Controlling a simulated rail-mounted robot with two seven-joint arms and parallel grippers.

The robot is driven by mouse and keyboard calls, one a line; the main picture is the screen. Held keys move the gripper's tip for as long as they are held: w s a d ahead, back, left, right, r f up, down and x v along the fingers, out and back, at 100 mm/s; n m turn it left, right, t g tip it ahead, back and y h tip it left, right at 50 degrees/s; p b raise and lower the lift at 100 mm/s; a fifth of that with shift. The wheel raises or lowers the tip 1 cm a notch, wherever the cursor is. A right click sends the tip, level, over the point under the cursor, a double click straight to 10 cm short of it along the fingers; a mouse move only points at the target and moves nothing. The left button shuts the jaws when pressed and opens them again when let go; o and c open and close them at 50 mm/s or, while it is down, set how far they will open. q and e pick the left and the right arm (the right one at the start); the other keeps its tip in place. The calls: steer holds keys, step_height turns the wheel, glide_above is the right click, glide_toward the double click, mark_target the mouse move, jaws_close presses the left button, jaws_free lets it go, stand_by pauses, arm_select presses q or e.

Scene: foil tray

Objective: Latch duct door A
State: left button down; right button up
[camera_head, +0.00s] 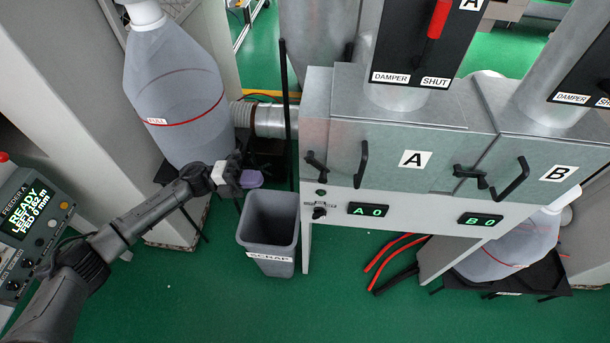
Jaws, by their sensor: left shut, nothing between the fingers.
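Duct door A (390,178) is the grey metal panel marked with a white "A" label on the front of the duct box. It looks closed or nearly closed; I cannot tell whether it is fully flush. A black bar handle (361,165) stands on it. A small black latch lever (316,162) sits at its left edge, tilted down to the right; whether it is engaged is unclear. My left gripper (252,180) is shut and empty, left of the latch and above the scrap bin, apart from the door. My right gripper is out of view.
The grey scrap bin (268,245) stands below my left gripper. A thin black post (288,120) rises between gripper and duct box. Door B (545,150), with its own handle and latch, is to the right.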

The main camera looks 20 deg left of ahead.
mark_target(317, 167)
arm_select(q)
steer(key=p+x, duration=0.1)
steer(key=x, duration=1.3)
stand_by(0.3)
